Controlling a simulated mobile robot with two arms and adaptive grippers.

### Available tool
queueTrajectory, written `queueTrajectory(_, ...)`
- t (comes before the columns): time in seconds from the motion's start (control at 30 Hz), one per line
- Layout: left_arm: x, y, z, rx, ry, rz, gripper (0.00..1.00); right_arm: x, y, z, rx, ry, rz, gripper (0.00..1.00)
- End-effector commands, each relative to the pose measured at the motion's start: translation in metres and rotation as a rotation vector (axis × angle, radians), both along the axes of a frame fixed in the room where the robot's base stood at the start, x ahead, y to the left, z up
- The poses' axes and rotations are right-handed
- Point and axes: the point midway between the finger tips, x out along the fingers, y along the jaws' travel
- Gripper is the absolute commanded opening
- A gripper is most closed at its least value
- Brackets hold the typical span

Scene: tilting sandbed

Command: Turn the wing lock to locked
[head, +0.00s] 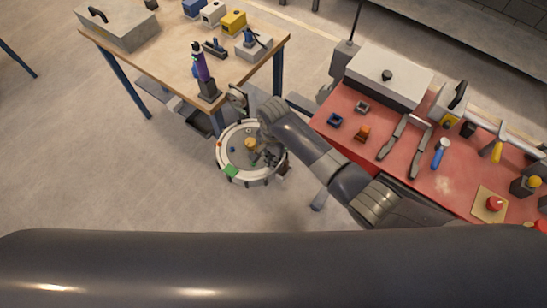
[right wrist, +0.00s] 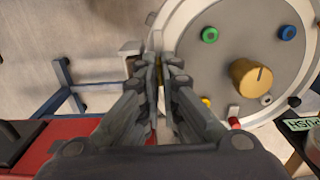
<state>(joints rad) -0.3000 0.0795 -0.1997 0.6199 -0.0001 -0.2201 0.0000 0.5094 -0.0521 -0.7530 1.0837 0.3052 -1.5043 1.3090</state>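The round sandbed disc (head: 240,158) with a pale rim stands low between two benches. It also fills the upper right of the right wrist view (right wrist: 228,68). My right gripper (right wrist: 161,65) points at the left part of the disc's rim there. Its fingers are close together with a narrow gap, and I cannot tell whether something is between them. In the head view, my right gripper (head: 268,158) is over the disc's right side. I cannot make out the wing lock; the fingers may hide it. My left gripper is not in view.
A yellow knob (right wrist: 250,77) stands on the disc, with a green ring (right wrist: 209,35) and a blue ring (right wrist: 287,32) nearby. A red bench (head: 440,185) with tools is at right; a wooden bench (head: 165,70) is at upper left. Floor left of the disc is clear.

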Motion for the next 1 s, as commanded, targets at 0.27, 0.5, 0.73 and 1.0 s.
queueTrajectory(0.27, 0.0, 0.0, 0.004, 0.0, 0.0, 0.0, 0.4, 0.0, 0.0, 0.001, 0.0, 0.001, 0.049, 0.0)
queueTrajectory(0.5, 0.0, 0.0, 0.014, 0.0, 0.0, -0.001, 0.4, 0.0, 0.001, 0.002, 0.0, 0.002, 0.2, 0.0)
queueTrajectory(0.73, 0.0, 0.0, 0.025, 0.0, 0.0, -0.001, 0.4, 0.0, 0.002, 0.002, 0.002, 0.003, 0.412, 0.0)
queueTrajectory(1.0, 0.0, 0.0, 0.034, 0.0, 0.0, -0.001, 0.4, 0.0, 0.003, 0.002, 0.001, 0.002, 0.669, 0.0)
